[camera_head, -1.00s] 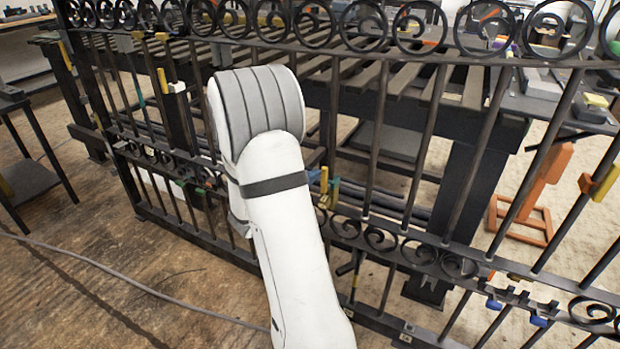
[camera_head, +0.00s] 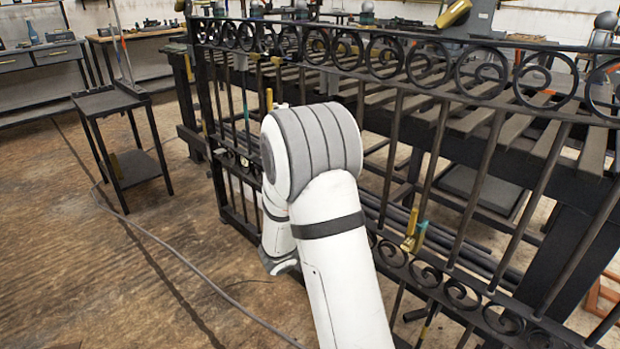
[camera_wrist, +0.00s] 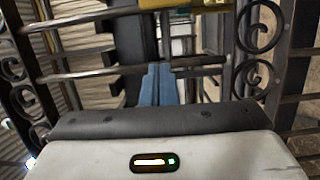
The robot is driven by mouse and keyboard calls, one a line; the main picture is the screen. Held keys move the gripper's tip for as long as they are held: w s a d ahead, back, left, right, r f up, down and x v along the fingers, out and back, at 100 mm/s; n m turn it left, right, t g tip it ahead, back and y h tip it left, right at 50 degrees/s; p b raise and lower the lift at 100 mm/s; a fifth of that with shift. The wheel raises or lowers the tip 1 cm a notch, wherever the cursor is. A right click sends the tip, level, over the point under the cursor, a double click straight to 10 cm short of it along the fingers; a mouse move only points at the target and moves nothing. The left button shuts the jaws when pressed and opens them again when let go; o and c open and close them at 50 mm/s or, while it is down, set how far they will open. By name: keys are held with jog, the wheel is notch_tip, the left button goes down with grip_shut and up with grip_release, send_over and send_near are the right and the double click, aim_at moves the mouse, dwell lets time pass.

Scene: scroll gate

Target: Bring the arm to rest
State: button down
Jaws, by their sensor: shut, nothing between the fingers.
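My white arm with a ribbed grey elbow rises in front of the black scroll gate (camera_head: 436,165) in the head view. Its far part hangs down behind the elbow, low at the gate. My gripper is hidden there. In the wrist view my gripper (camera_wrist: 158,68) shows as two blue fingers side by side, shut with nothing between them. They point toward the gate's bars (camera_wrist: 105,73). Scrolls (camera_wrist: 258,55) lie on both sides of the fingers. I cannot tell whether the fingers touch a bar.
A dark slatted bench (camera_head: 465,122) stands behind the gate. A small black side table (camera_head: 110,102) is at the left, with workbenches (camera_head: 50,62) farther back. A grey cable (camera_head: 190,265) crosses the wooden floor. Floor left of my arm is otherwise clear.

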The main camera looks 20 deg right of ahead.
jog(key=s+a+r+m+g+y+p, duration=0.1)
jog(key=s+a+r+g+y+p, duration=0.2)
jog(key=s+r+p, duration=0.45)
jog(key=s+a+r+m+g+y+p, duration=0.1)
jog(key=s+r+m+g+y+p, duration=0.1)
jog(key=s+r+y+p, duration=0.4)
jog(key=s+a+r+t+y+p, duration=0.2)
jog(key=a+r+y+p, duration=0.2)
jog(key=a+r+p, duration=0.4)
jog(key=s+a+r+n+t+y+p, duration=0.1)
jog(key=s+a+r+t+y+p, duration=0.2)
jog(key=a+r+p, duration=0.5)
notch_tip(320, 180, up, 6)
jog(key=shift+s+f+n+y+p, duration=0.15)
jog(key=shift+f+n+y+p, duration=0.15)
jog(key=shift+y+p, duration=0.5)
